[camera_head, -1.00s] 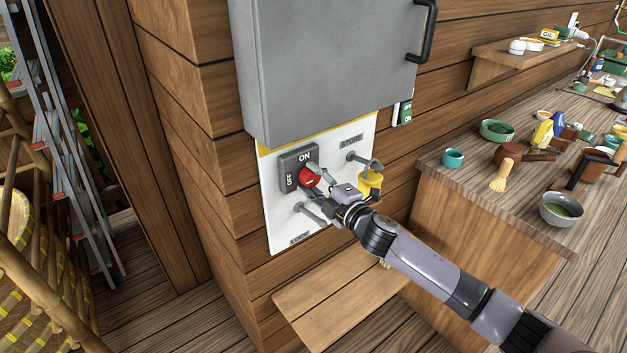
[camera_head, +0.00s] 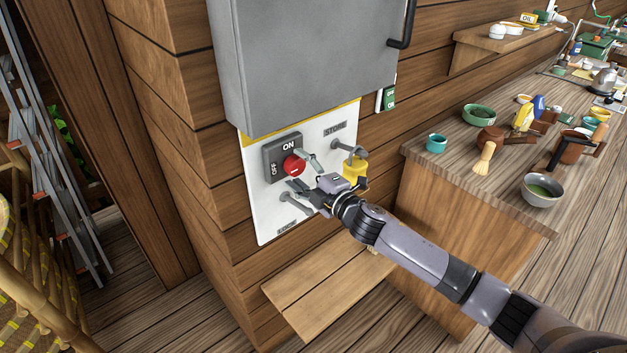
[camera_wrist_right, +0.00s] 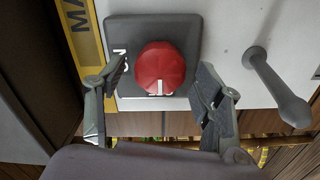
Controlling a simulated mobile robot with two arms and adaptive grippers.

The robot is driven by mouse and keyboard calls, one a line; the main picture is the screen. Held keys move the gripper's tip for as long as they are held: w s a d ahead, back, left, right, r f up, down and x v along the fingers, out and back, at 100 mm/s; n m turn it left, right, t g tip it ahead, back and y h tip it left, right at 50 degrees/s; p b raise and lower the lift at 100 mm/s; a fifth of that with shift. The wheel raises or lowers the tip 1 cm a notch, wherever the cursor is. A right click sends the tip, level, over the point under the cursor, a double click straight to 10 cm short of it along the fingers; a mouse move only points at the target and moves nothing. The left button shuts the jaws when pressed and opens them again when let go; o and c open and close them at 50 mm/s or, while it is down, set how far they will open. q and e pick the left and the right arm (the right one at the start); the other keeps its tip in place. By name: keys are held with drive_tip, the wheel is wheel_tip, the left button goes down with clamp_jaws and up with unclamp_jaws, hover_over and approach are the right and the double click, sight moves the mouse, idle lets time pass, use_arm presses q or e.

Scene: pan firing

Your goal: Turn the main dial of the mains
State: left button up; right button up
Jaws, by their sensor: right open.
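The main dial is a red knob (camera_head: 294,166) on a dark grey plate (camera_head: 271,151) marked ON and OFF. The plate is on a white panel (camera_head: 262,213) below a grey wall cabinet. My right gripper (camera_head: 303,173) is open in front of the dial, one finger above and right of it, the other below. In the right wrist view the red dial (camera_wrist_right: 160,66) shows between the two spread fingers, with a gap visible on both sides. A white mark is on its lower part. My left gripper is out of view.
A grey peg (camera_head: 295,205) sticks out below the dial, close to my gripper. A yellow padlock-like thing (camera_head: 355,168) hangs by the upper peg, under the STORE label. The grey cabinet (camera_head: 310,60) overhangs the panel. A wooden counter (camera_head: 440,170) with bowls and tools stands at right.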

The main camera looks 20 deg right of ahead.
drive_tip(key=v, duration=1.1)
drive_tip(key=shift+s, duration=0.2)
drive_tip(key=s+d+f+m+g+h, duration=0.1)
drive_tip(key=d+f+m+g+h, duration=0.2)
drive_tip(key=f, duration=0.9)
drive_tip(key=s+d+f+m+g+h, duration=0.15)
drive_tip(key=d+f+m, duration=0.3)
drive_tip(key=f, duration=0.65)
drive_tip(key=s+d+f+m+g+h, duration=0.1)
drive_tip(key=s+f+m, duration=0.1)
drive_tip(key=s+f, duration=0.45)
drive_tip(key=s+d+f+m+g+h, duration=0.1)
drive_tip(key=s+f+g, duration=0.15)
drive_tip(key=f, duration=0.75)
drive_tip(key=s+a+f+m+g, duration=0.2)
drive_tip(key=s+f+m+g, duration=0.1)
drive_tip(key=s+f, duration=1.1)
drive_tip(key=s+a+f+m+g, duration=0.1)
drive_tip(key=s+a+f+g, duration=0.1)
drive_tip(key=s, duration=0.9)
drive_tip(key=s+a+f+m+g, duration=0.2)
drive_tip(key=s+a+f, duration=0.3)
drive_tip(key=s, duration=0.7)
drive_tip(key=shift+s+a+g, duration=0.3)
drive_tip(key=shift+g, duration=0.2)
drive_tip(key=shift+o, duration=0.2)
drive_tip(key=shift+f, duration=0.1)
